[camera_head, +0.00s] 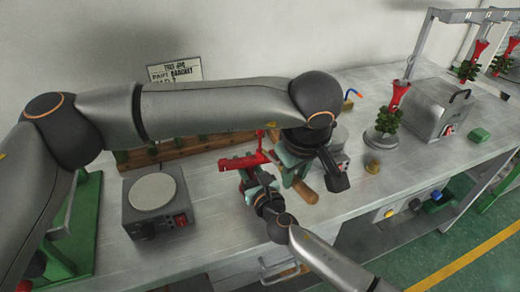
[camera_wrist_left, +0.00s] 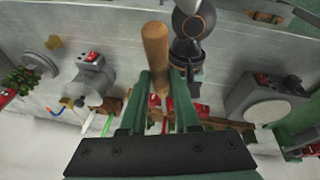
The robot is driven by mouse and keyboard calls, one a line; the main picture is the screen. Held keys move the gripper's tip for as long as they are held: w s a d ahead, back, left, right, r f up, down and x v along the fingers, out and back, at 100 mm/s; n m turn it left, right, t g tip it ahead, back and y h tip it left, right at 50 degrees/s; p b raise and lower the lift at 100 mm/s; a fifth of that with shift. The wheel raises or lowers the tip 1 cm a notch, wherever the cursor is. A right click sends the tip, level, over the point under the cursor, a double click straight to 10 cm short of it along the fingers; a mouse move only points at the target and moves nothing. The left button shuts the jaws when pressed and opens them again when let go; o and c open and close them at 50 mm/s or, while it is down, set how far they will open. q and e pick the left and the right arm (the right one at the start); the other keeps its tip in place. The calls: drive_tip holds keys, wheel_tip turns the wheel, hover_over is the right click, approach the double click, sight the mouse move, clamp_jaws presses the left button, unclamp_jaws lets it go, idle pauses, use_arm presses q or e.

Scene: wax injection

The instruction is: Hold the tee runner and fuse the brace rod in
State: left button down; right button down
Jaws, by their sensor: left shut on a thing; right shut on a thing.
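The red tee runner (camera_head: 243,161) is held above the bench by my right gripper (camera_head: 262,188), whose jaws are around its lower side. My left gripper (camera_head: 294,168) is just to the right of it and shut on a tool with a wooden handle (camera_head: 305,191). The handle also shows in the left wrist view (camera_wrist_left: 155,48), between the green fingers and pointing away. Red parts (camera_wrist_left: 156,101) show close to those fingers. The tool's working end is hidden. I cannot pick out the brace rod from the other red parts.
A grey hot plate (camera_head: 152,193) stands at the left. A wooden rack (camera_head: 190,146) runs along the back. To the right are a green-and-red tree on a round base (camera_head: 380,139), a small brass piece (camera_head: 373,166) and a grey machine (camera_head: 436,108). The front right bench is clear.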

use_arm(q)
drive_tip(key=shift+w+a+f, duration=0.1)
drive_tip(key=shift+w+a, duration=0.15)
drive_tip(key=shift+w, duration=0.35)
idle(2.1)
drive_tip(key=shift+s+d+r, duration=0.3)
drive_tip(key=shift+s+r, duration=0.15)
drive_tip(key=shift+s, duration=0.15)
drive_tip(key=shift+s+d+r, duration=0.3)
drive_tip(key=shift+s+r, duration=0.15)
drive_tip(key=shift+s, duration=0.2)
drive_tip(key=shift+s+d+r, duration=0.3)
drive_tip(key=shift+s+r, duration=0.15)
drive_tip(key=shift+s, duration=0.15)
drive_tip(key=shift+r, duration=2)
use_arm(e)
drive_tip(key=c, duration=0.6)
unclamp_jaws()
drive_tip(key=shift+o, duration=0.2)
